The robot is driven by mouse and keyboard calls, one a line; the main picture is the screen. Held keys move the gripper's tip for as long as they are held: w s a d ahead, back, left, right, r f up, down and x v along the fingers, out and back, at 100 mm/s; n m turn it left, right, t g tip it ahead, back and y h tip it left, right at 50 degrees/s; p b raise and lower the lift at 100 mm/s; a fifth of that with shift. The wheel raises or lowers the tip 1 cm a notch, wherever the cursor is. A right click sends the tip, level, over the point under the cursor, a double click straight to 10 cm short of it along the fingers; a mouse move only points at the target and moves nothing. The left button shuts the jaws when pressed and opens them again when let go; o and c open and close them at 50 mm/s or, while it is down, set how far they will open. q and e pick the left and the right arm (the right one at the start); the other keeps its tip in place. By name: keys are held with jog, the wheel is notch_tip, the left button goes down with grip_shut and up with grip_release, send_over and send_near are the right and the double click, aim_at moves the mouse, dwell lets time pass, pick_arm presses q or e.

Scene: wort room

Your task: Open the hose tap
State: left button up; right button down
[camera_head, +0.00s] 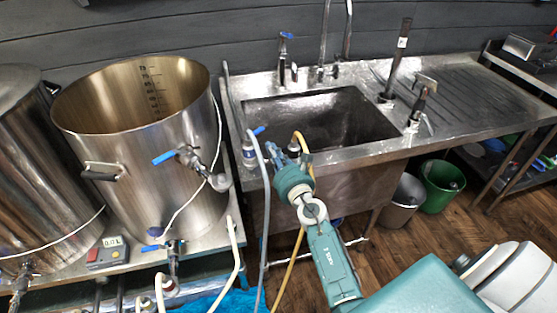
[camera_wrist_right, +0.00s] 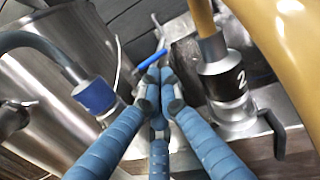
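A small blue lever (camera_head: 259,130) stands at the sink's front left corner, between two hose connectors. It also shows in the right wrist view (camera_wrist_right: 150,61), just beyond my fingertips. I cannot tell whether they touch it. Which tap is the hose tap is not marked. A blue-banded connector (camera_head: 249,152) on a grey hose is left of the lever; a connector marked 2 (camera_wrist_right: 227,82) on a yellowish hose is to its right. My right gripper (camera_wrist_right: 160,74) has its blue fingers together, with nothing visible between them; its hand covers part of the sink front. My left gripper is out of view.
The sink (camera_head: 310,115) has another blue-handled tap (camera_head: 286,36) at its back. A large steel pot (camera_head: 150,150) with a blue-levered valve stands left. Grey and yellow hoses hang close beside my right gripper. A green bucket (camera_head: 442,187) stands under the bench.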

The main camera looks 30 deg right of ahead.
aim_at(257, 132)
jog(key=s, duration=0.5)
jog(key=w+a+r+n+g+y+b, duration=0.1)
jog(key=w+a+r+n+y, duration=0.1)
jog(key=a+r+y, duration=0.3)
jog(key=w+a+r+n+g+y+b, duration=0.1)
jog(key=w+a+r+n+y, duration=0.15)
jog(key=a+r+y, duration=0.35)
jog(key=s+d+f+g+h, duration=0.1)
jog(key=d+g+h, duration=0.1)
jog(key=d, duration=0.3)
jog(key=s+d+f+g+h, duration=0.1)
jog(key=d+g+h, duration=0.1)
jog(key=d, duration=0.3)
jog(key=s+d+f+g+h+b, duration=0.1)
jog(key=s+d+g+h, duration=0.1)
jog(key=d, duration=0.4)
jog(key=shift+s+g, duration=0.1)
jog(key=shift+g, duration=0.3)
jog(key=shift+d+f, duration=0.15)
jog(key=w+r+p+x, duration=0.2)
jog(key=p+x, duration=0.1)
jog(key=x, duration=0.9)
jog(key=shift+w, duration=0.25)
